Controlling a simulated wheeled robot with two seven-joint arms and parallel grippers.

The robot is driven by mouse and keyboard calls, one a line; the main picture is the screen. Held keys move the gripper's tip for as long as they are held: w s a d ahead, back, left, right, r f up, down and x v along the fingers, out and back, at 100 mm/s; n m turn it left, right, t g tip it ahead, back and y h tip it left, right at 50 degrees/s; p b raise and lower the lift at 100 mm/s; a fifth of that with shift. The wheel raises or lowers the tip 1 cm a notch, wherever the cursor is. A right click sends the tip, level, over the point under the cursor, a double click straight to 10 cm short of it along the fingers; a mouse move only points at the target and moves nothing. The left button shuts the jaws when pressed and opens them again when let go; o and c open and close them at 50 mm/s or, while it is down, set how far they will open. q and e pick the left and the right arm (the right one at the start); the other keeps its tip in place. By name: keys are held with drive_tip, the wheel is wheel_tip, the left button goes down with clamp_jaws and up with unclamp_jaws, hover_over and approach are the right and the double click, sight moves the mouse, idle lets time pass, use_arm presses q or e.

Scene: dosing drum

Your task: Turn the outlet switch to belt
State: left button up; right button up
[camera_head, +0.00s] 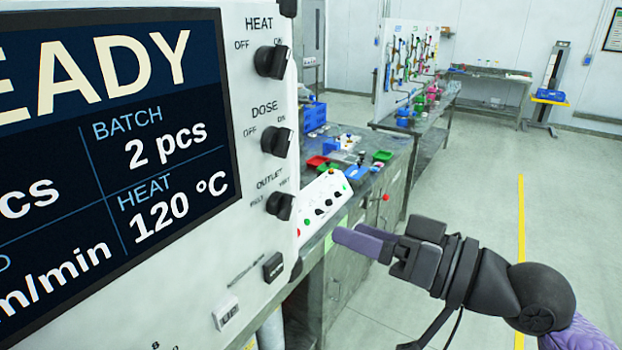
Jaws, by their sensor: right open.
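The outlet switch (280,206) is a black rotary knob low on the white panel's right side, under the label OUTLET. Small position labels flank it, the left one seeming to be BELT; its pointer direction is hard to tell. My right gripper (360,240) is open and empty, to the right of and a little below the knob, apart from it. Its purple fingers point left toward the panel and overlap each other in this view. My left gripper is not in view.
HEAT (271,62) and DOSE (276,141) knobs sit above the outlet switch. The screen (110,130) reads READY, batch 2 pcs, heat 120 °C.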

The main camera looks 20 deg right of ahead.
sight(289, 214)
drive_tip(key=p+x, duration=0.1)
drive_tip(key=x, duration=0.3)
drive_tip(key=p+x, duration=0.2)
drive_tip(key=x, duration=0.2)
drive_tip(key=shift+a+r+p, duration=0.1)
drive_tip(key=shift+a+p, duration=0.2)
drive_tip(key=shift+a, duration=0.1)
drive_tip(key=shift+w+a, duration=0.35)
drive_tip(key=shift+a, duration=0.1)
clamp_jaws()
